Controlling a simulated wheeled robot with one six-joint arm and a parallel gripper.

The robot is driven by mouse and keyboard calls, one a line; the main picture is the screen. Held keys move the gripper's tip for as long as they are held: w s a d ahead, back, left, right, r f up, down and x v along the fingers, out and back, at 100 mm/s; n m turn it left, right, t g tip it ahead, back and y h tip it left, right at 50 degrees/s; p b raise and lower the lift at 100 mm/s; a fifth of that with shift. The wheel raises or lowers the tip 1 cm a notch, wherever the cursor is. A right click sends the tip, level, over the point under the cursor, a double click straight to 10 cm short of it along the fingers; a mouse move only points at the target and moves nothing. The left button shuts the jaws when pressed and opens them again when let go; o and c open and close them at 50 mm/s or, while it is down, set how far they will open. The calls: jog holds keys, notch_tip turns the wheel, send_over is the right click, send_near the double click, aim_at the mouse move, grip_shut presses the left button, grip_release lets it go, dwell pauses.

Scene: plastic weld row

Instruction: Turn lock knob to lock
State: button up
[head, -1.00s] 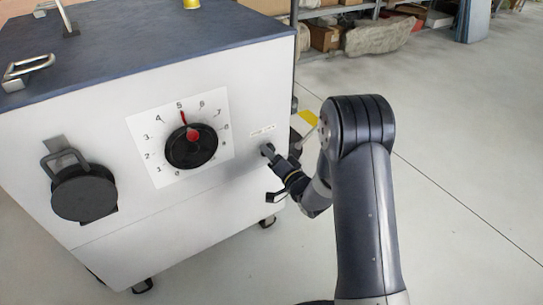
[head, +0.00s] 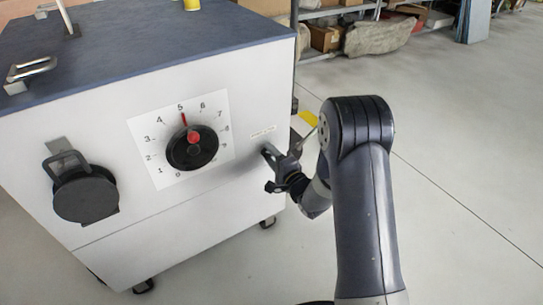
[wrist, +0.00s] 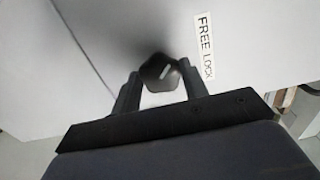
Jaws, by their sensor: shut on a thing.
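The lock knob (wrist: 161,72) is small and black with a pale mark on its face. It sits on the white front panel of the cabinet (head: 230,215), near its right edge. A label reading "FREE LOCK" (wrist: 204,48) is beside it; it shows small in the head view (head: 263,132). My gripper (wrist: 158,88) has one finger on each side of the knob and is shut on it. In the head view my gripper (head: 272,158) reaches the panel below the label, and the knob is mostly hidden there.
A numbered dial (head: 192,148) with a red pointer near 5 is left of my gripper. A black round part with a handle (head: 85,193) is farther left. The cabinet stands on castors (head: 143,286). Shelves with boxes (head: 325,38) are behind; the floor at right is clear.

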dwell(0.4)
jog(key=o, duration=1)
jog(key=p+v, duration=0.2)
jog(key=v, duration=0.8)
jog(key=shift+s+d, duration=0.3)
jog(key=shift+w, duration=0.1)
jog(key=b+x, duration=0.2)
jog(key=x, duration=0.8)
jog(key=shift+w+a, duration=0.1)
jog(key=shift+a, duration=0.1)
jog(key=shift+w+a, duration=0.15)
jog(key=shift+w, duration=0.05)
